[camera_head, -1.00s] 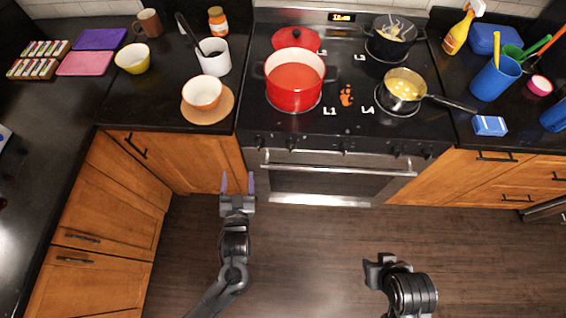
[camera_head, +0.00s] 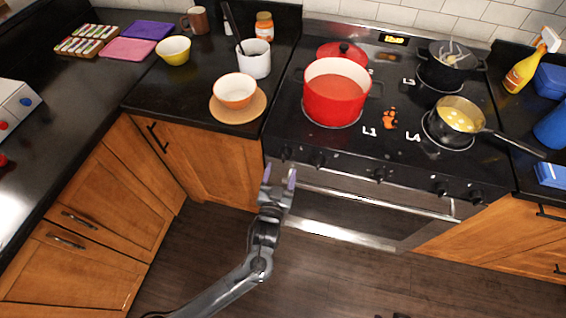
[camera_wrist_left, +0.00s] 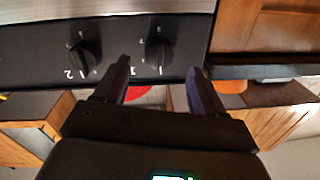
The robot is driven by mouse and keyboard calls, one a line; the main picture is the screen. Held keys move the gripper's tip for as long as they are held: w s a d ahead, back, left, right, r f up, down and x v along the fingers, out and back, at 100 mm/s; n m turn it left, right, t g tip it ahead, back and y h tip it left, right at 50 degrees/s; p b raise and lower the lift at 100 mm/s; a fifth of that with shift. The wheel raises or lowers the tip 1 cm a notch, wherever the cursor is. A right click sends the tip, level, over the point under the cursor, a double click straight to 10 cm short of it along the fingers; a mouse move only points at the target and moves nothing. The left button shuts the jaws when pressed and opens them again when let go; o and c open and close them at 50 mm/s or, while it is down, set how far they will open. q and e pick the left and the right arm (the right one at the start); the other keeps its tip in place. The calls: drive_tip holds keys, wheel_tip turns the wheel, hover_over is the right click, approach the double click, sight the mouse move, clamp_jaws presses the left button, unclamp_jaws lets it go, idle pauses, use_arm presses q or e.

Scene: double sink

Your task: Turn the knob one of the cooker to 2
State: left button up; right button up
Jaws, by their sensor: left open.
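The cooker (camera_head: 430,205) has a row of dark knobs along its front panel. The leftmost knob, knob one (camera_head: 286,153), is just above my left gripper (camera_head: 279,175). In the left wrist view, knob one (camera_wrist_left: 159,50) has a white 1 below it, and the knob marked 2 (camera_wrist_left: 85,55) is to its left. My left gripper (camera_wrist_left: 158,78) is open and empty. Its fingers point at the panel, with knob one between their lines and apart from both. The small marks around the knob are too blurred to read. My right gripper is not visible.
A red pot (camera_head: 334,98) and a pan with yellow food (camera_head: 459,119) stand on the hob. The oven handle (camera_head: 375,202) runs below the knobs. A bowl (camera_head: 236,92) sits on the left counter. The floor before the cooker is clear.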

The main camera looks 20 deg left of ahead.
sight(283, 161)
use_arm(q)
drive_tip(key=shift+w+a+b, duration=0.15)
drive_tip(key=shift+w+a, duration=0.05)
drive_tip(key=shift+w, duration=1)
drive_tip(key=shift+w+a+b, duration=0.15)
drive_tip(key=shift+w+a, duration=0.05)
drive_tip(key=shift+w, duration=0.95)
